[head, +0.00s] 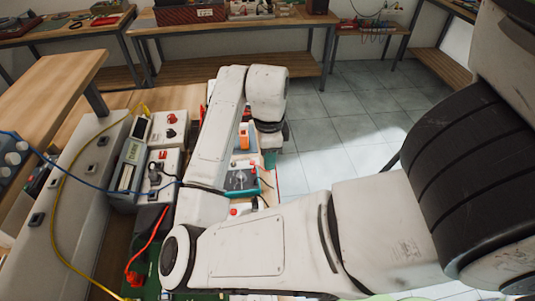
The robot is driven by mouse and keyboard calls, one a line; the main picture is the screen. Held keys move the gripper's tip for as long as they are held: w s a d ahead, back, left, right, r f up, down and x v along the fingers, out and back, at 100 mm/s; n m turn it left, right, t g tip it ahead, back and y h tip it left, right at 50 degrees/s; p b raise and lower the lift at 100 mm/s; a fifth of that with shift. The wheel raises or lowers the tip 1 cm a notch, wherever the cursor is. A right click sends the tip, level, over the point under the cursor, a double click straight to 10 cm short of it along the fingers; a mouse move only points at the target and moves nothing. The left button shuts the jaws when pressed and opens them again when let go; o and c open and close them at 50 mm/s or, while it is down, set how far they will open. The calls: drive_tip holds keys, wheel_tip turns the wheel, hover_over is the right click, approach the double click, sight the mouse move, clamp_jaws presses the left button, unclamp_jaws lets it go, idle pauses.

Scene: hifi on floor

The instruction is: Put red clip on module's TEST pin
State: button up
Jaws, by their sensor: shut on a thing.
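My gripper (271,133) shows only as a dark part below the white wrist, over the right edge of the bench. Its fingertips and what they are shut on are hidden. A red lead (150,240) runs over the front left of the bench to a red clip-like end (133,278) by a green board (143,268). A teal-edged device (241,180) lies below my gripper, with small red and black lead ends at its right. I cannot tell which unit is the module, and no TEST label is readable.
White boxes with red and black fittings (168,128) and a grey meter-like unit (130,165) stand left of my arm. A blue cable (85,183) and a yellow cable (60,215) cross the grey panel at left. Tiled floor (345,130) is clear at right.

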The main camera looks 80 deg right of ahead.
drive_tip(key=shift+r+p, duration=2.6)
drive_tip(key=shift+r, duration=0.4)
drive_tip(key=shift+f, duration=0.1)
drive_tip(key=shift+w+a+f+m+b, duration=0.1)
drive_tip(key=shift+w+f+m+b, duration=0.2)
drive_tip(key=shift+b, duration=0.1)
drive_tip(key=w+a+f+m+b, duration=0.7)
drive_tip(key=a+f+m+b, duration=0.1)
drive_tip(key=f+m+b, duration=0.15)
drive_tip(key=m+b, duration=0.2)
drive_tip(key=b, duration=0.3)
hover_over(233, 211)
drive_tip(key=shift+n, duration=0.25)
drive_tip(key=shift+f, duration=2.95)
drive_tip(key=shift+f+b, duration=0.7)
drive_tip(key=shift+f, duration=0.05)
